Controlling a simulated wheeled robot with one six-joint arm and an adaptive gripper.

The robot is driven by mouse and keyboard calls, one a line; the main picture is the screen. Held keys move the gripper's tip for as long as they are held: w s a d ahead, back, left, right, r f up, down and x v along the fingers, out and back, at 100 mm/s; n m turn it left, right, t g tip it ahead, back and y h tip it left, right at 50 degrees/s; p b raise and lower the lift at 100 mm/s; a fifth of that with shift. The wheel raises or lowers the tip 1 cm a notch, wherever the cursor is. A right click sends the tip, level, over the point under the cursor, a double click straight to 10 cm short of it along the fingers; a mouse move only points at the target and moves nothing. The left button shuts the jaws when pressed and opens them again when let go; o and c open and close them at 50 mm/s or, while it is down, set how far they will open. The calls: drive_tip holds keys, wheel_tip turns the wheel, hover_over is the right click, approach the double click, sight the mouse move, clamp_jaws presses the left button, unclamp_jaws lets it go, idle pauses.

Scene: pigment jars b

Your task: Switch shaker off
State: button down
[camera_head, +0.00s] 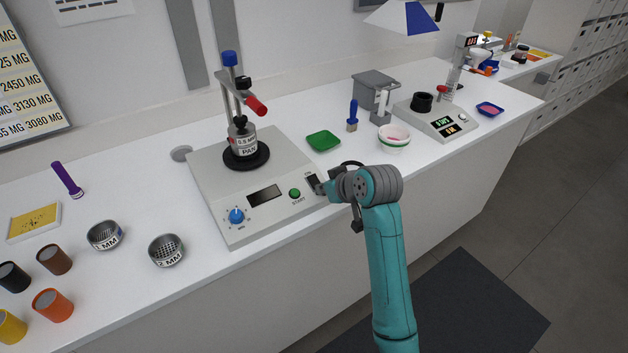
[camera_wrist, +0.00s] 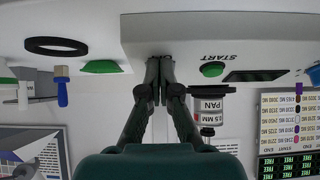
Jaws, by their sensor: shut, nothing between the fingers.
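The shaker (camera_head: 222,203) is a pale grey box on the bench with a blue knob (camera_head: 236,215), a dark blank-looking display (camera_head: 264,195) and a green START button (camera_head: 295,193). A black rocker switch (camera_head: 313,183) sits at the right end of its panel. A labelled pan (camera_head: 243,142) is clamped on top. My gripper (camera_head: 322,188) is shut and empty, with its tips at the switch. In the wrist view, the closed fingertips (camera_wrist: 160,64) meet the shaker's front beside the START button (camera_wrist: 212,69) and cover the switch. I cannot tell whether they touch it or which way it is tipped.
A green tray (camera_head: 323,140) lies right of the shaker; a blue-handled brush (camera_head: 352,117) and white bowl (camera_head: 394,138) stand beyond. Two sieves (camera_head: 105,235) (camera_head: 166,250) and several coloured jars (camera_head: 53,305) are at the left. The floor in front is clear.

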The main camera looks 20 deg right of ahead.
drive_tip(key=w+r+v, duration=0.1)
drive_tip(key=v, duration=1.4)
drive_tip(key=shift+r, duration=0.4)
drive_tip(key=shift+a, duration=0.1)
drive_tip(key=s+a+f+m+t, duration=0.1)
drive_tip(key=s+f, duration=0.2)
drive_tip(key=f, duration=0.4)
drive_tip(key=s+a+f+m, duration=0.1)
drive_tip(key=s+f, duration=0.1)
drive_tip(key=f, duration=0.6)
drive_tip(key=s+f+m+t+h, duration=0.2)
drive_tip(key=s+f, duration=0.6)
drive_tip(key=s, duration=0.4)
drive_tip(key=s+r+t, duration=0.1)
drive_tip(key=s+r, duration=0.1)
drive_tip(key=s, duration=1.1)
drive_tip(key=s+r+t+h, duration=0.1)
drive_tip(key=s, duration=1.3)
drive_tip(key=shift+s+a+r, duration=0.35)
drive_tip(key=shift+a+r, duration=0.05)
drive_tip(key=shift+a, duration=0.05)
